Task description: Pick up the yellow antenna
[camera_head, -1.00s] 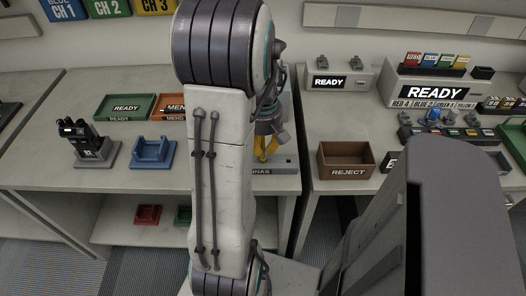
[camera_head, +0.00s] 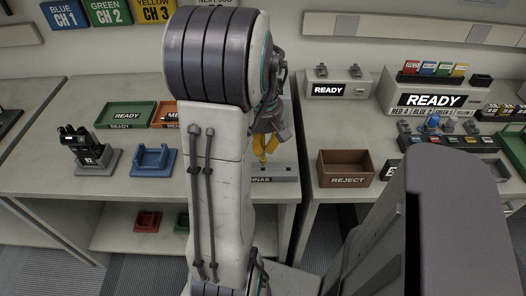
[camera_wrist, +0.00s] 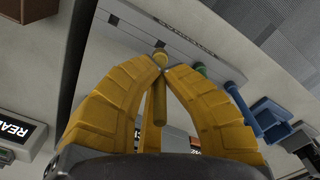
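The yellow antenna (camera_wrist: 157,103) is a thin rod with a round yellow end, between my gripper's fingers in the wrist view. My gripper (camera_wrist: 162,68) has thick yellow fingers, and their tips close in on the antenna near its round end. The grey antenna rack (camera_wrist: 130,22) lies just beyond the tips; I cannot tell whether the antenna is clear of it. In the head view, my gripper (camera_head: 263,158) is partly hidden by my arm above the rack (camera_head: 285,174).
A blue cradle (camera_head: 153,160) and a black device on a grey stand (camera_head: 97,160) are on the left table. A green READY tray (camera_head: 128,114) lies behind them. A brown REJECT bin (camera_head: 345,168) stands on the right table, near the rack.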

